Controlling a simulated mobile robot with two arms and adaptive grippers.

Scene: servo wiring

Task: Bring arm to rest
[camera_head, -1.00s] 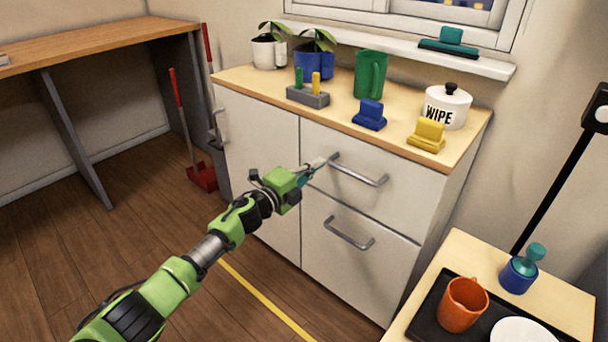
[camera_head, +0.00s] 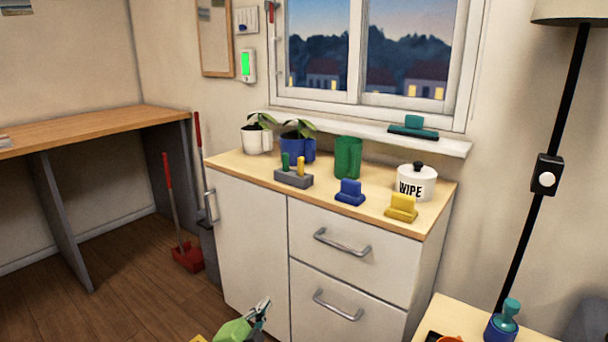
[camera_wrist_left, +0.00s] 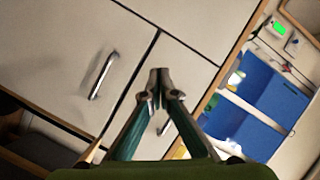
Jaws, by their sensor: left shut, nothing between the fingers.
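My left gripper (camera_head: 262,308) shows at the bottom edge of the head view, low in front of the white cabinet (camera_head: 247,250). Its green wrist is partly cut off by the frame. In the left wrist view its two fingers (camera_wrist_left: 160,75) meet at the tips, shut and empty. The cabinet's front and a handle (camera_wrist_left: 103,75) appear beyond them, apart from the fingers. My right gripper is in neither view.
The cabinet has two shut drawers with handles (camera_head: 342,243) (camera_head: 338,306). Its top holds plants, a green pitcher (camera_head: 348,158), a WIPE pot (camera_head: 416,183) and blue and yellow blocks. A side table (camera_head: 470,318) stands at lower right. A red dustpan (camera_head: 188,257) stands left.

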